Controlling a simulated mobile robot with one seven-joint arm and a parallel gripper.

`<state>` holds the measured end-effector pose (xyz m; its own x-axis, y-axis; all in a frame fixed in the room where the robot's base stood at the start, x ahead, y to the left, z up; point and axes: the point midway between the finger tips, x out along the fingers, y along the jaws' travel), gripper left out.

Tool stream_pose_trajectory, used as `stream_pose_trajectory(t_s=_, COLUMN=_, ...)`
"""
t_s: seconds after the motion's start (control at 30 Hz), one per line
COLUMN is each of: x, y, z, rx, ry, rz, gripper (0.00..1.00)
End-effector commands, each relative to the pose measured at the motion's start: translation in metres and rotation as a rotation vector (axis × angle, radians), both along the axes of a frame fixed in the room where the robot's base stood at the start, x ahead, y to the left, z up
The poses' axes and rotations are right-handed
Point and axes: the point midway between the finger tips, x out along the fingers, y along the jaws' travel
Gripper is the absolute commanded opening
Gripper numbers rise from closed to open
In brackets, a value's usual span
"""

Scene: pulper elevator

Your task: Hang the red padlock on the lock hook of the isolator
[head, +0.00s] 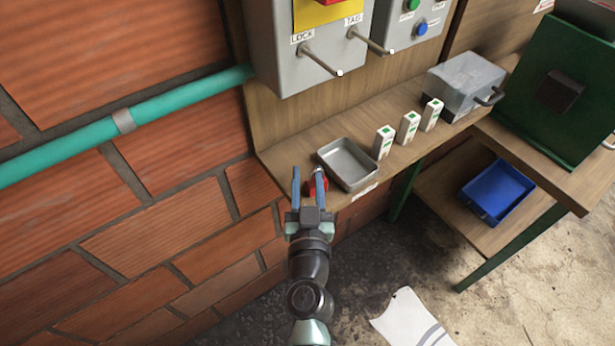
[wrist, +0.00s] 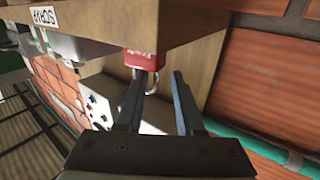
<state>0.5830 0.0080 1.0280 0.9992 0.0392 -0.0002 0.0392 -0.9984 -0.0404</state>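The red padlock (head: 312,186) sits at the left end of the wooden shelf, partly hidden behind a finger of my gripper (head: 307,172). In the wrist view the red padlock (wrist: 141,61) shows its body with lettering and a metal shackle beside the left finger. My gripper (wrist: 163,76) is open, its fingertips apart close to the padlock; I cannot tell whether they touch it. The isolator (head: 290,62) is a grey wall box with a yellow and red plate. Its lock hook (head: 320,60), a bare rod under the LOCK label, sticks out above the shelf.
A TAG rod (head: 370,40) stands right of the lock hook. A green pipe (head: 70,143) runs along the brick wall. The floor holds a white sheet (head: 407,320).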

Motion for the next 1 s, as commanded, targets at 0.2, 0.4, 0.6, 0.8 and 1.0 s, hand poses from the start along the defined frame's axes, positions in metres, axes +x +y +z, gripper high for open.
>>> stream_pose_trajectory(t_s=0.2, x=0.0, y=0.0, z=0.0, rx=0.001, ry=0.0, rz=0.0, gripper=0.36)
stream_pose_trajectory(t_s=0.4, x=0.0, y=0.0, z=0.0, rx=0.002, ry=0.0, rz=0.0, gripper=0.36)
stream_pose_trajectory(t_s=0.6, x=-0.038, y=-0.002, z=-0.003, rx=0.0, ry=0.003, rz=-0.002, gripper=0.36)
stream_pose_trajectory(t_s=0.8, x=-0.076, y=-0.002, z=-0.004, rx=0.0, ry=0.002, rz=-0.001, gripper=0.36)
stream_pose_trajectory(t_s=1.0, x=-0.108, y=-0.003, z=-0.003, rx=0.0, ry=0.002, rz=0.0, gripper=0.36)
